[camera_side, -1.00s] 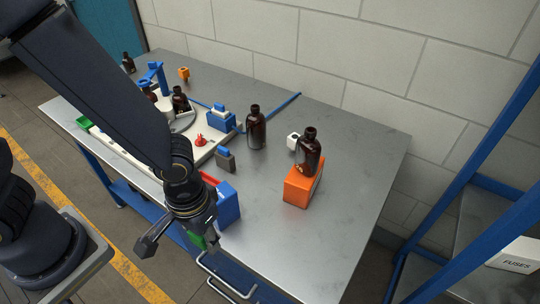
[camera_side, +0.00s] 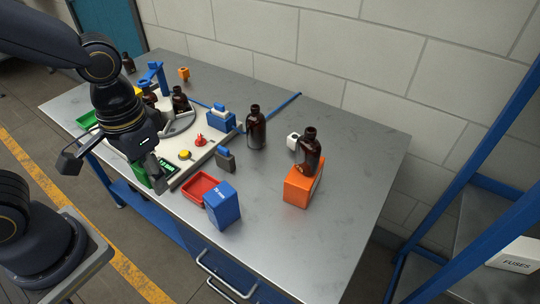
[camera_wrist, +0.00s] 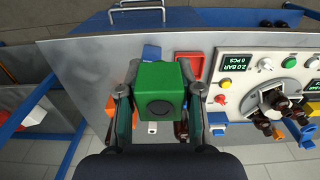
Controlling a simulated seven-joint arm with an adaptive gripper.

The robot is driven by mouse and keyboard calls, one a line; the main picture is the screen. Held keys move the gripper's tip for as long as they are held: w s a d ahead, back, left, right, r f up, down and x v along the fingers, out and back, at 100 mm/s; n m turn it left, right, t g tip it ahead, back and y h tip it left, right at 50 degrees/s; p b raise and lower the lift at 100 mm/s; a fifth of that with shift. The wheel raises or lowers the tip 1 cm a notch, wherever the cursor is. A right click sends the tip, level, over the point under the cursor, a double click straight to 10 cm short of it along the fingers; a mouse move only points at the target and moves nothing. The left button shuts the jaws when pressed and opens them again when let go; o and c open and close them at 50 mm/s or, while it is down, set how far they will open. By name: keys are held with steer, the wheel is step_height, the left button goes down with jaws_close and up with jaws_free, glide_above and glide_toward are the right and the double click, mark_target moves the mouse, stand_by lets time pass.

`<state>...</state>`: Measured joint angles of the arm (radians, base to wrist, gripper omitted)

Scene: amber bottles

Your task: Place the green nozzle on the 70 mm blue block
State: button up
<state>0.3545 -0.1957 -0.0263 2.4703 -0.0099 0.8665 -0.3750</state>
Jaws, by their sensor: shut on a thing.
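The green nozzle (camera_wrist: 160,88), a green cube-shaped piece with a round dark opening in its face, sits between the fingers of my gripper (camera_wrist: 160,100) in the wrist view. My gripper is shut on it. In the side view my gripper (camera_side: 152,172) hangs over the front edge of the white panel, with part of the green nozzle (camera_side: 141,174) showing beside it. The blue block (camera_side: 222,206), with a small white label, stands near the table's front edge, right of my gripper and apart from it. It shows partly behind the nozzle in the wrist view (camera_wrist: 151,52).
A red tray (camera_side: 199,187) lies between my gripper and the blue block. An orange block (camera_side: 299,188) carries an amber bottle (camera_side: 309,150); another bottle (camera_side: 256,128) stands behind. The white panel (camera_side: 205,150) has buttons and a display. The table's right side is clear.

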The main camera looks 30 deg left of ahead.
steer(key=w+d+f, duration=0.2)
steer(key=w+f, duration=0.1)
steer(key=w, duration=0.4)
glide_above(219, 193)
step_height(219, 193, down, 6)
steer(key=shift+s+r, duration=0.1)
steer(key=shift+f, duration=1.7)
steer(key=shift+f, duration=0.2)
steer(key=o, duration=1)
steer(key=shift+o, duration=0.2)
steer(key=shift+r, duration=0.15)
